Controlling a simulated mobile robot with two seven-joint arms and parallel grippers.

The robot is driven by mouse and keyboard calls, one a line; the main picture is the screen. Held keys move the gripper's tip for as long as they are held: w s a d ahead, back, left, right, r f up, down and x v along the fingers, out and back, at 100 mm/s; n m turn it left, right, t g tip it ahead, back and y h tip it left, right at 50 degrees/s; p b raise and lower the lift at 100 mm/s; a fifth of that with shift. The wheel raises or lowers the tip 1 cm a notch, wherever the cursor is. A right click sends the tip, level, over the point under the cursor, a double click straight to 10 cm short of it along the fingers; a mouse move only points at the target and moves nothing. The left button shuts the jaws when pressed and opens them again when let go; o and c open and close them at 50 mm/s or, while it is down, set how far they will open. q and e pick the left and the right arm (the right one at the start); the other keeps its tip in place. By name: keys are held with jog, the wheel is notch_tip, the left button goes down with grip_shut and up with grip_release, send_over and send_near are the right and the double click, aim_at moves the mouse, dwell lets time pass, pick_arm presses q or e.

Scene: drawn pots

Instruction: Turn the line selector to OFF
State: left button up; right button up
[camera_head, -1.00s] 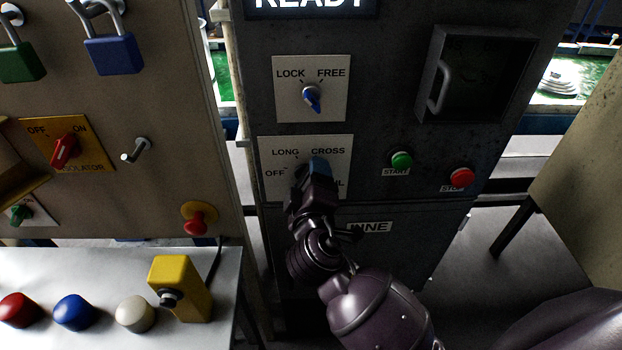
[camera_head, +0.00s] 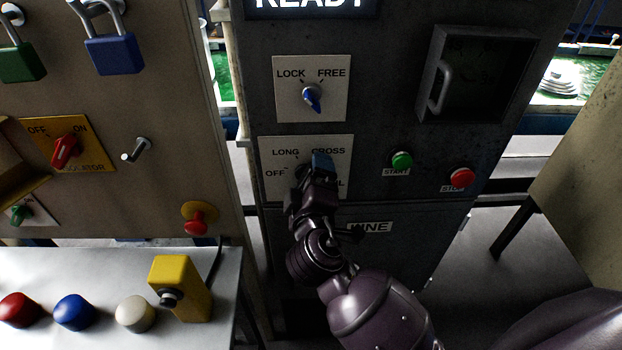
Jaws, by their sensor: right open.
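The line selector plate (camera_head: 283,148) is a white panel on the dark cabinet, with LONG, CROSS and OFF readable and a word at lower right partly covered. My right gripper (camera_head: 316,170) is in front of this plate, reaching up from below, and is open. It hides most of the selector's knob, so I cannot tell where the knob points or whether the fingers touch it. The OFF mark is at the plate's left, beside the gripper. My left gripper is not in view.
Above is a LOCK/FREE plate with a blue knob (camera_head: 312,97). To the right are a green START button (camera_head: 401,160), a red STOP button (camera_head: 461,177) and a handled window box (camera_head: 437,82). A left panel carries padlocks (camera_head: 110,54) and a red isolator knob (camera_head: 66,151).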

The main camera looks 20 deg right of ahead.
jog(key=b+v, duration=0.2)
jog(key=v, duration=0.8)
jog(key=shift+s, duration=0.4)
jog(key=shift+a, duration=0.1)
